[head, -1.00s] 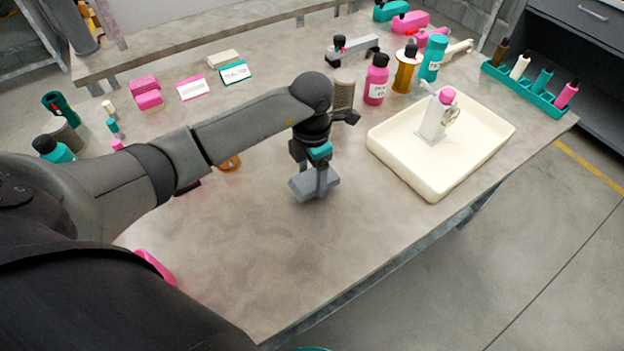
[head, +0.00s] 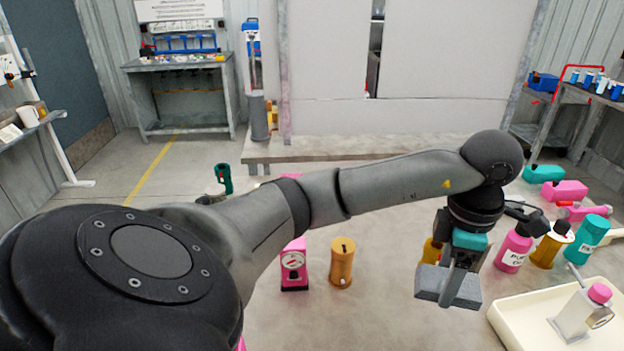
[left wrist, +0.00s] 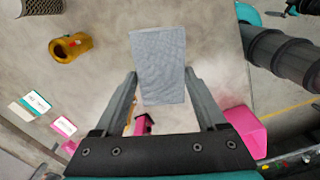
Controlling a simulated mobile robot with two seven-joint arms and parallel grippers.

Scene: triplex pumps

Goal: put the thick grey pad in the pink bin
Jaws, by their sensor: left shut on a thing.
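The thick grey pad (head: 436,285) is a flat grey block in my left gripper (head: 458,284), held above the table. In the left wrist view the pad (left wrist: 158,62) sits between the two fingers of the gripper (left wrist: 160,80), which are shut on it. A pink open-looking container, seemingly the pink bin (left wrist: 246,130), shows at the right of the left wrist view, partly hidden by the finger. In the head view only a small pink sliver shows beside my arm, and I cannot tell if it is the bin. My right gripper is not in view.
A cream tray (head: 530,325) with a white-and-pink pump stands at the right. A pink bottle (head: 514,250) and other bottles stand behind it. A pink gauge unit (head: 294,268) and an orange cylinder (head: 341,265) stand left of the pad.

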